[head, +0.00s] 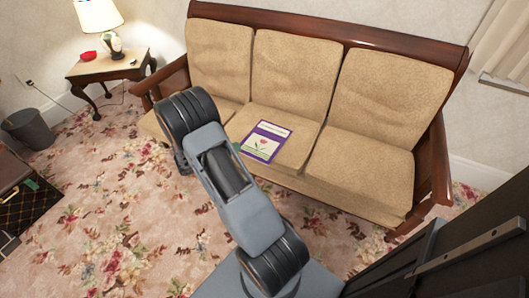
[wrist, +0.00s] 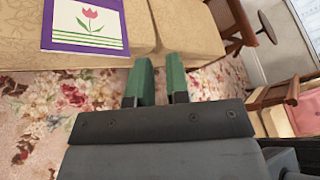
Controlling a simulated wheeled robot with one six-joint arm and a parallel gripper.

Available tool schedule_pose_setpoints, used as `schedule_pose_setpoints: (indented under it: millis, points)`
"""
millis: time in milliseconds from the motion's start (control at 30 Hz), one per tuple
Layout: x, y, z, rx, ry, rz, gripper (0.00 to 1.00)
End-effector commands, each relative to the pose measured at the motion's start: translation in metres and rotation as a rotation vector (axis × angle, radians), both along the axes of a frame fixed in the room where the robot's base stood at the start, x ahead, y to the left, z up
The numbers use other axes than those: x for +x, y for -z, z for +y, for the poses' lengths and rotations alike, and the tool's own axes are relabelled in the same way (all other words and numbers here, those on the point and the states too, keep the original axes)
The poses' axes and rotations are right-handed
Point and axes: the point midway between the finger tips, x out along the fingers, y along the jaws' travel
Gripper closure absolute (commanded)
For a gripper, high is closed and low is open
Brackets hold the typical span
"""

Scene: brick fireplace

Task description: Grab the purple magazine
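The purple magazine (head: 264,142) has a pink tulip on its white cover and lies flat on the middle seat cushion of the sofa, near its front edge. It also shows at the upper left of the wrist view (wrist: 84,25), with its top cut off. My gripper (wrist: 162,70) shows in the wrist view with two green fingers apart and nothing between them. It is in front of the sofa, apart from the magazine, which lies to the left of the fingers in that view. In the head view my arm hides most of the gripper.
The wooden-framed sofa (head: 290,68) has tan cushions and wooden arms. A side table (head: 104,68) with a lit lamp (head: 103,20) and a red object stands at its left. A dark bin (head: 29,128) is by the wall. Floral carpet is open in front. A dark panel (head: 460,250) is at lower right.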

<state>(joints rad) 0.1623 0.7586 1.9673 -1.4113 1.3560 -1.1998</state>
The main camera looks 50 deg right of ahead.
Motion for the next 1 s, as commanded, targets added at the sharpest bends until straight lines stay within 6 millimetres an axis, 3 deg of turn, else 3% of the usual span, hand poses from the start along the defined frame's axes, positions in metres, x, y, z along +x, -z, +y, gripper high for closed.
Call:
schedule_pose_setpoints:
  millis: [33,100,300,400,600,1000]
  points:
    - [0.006,0.050,-0.008,-0.031,-0.068,0.133,0.84]
    - [0.014,0.088,-0.017,-0.074,-0.163,0.294,0.84]
    - [0.028,0.173,-0.027,-0.169,-0.357,0.625,0.84]
    - [0.030,0.199,-0.028,-0.199,-0.415,0.720,0.84]
    - [0.034,0.221,-0.041,-0.225,-0.461,0.802,0.84]
    - [0.044,0.221,-0.103,-0.228,-0.466,0.805,0.84]
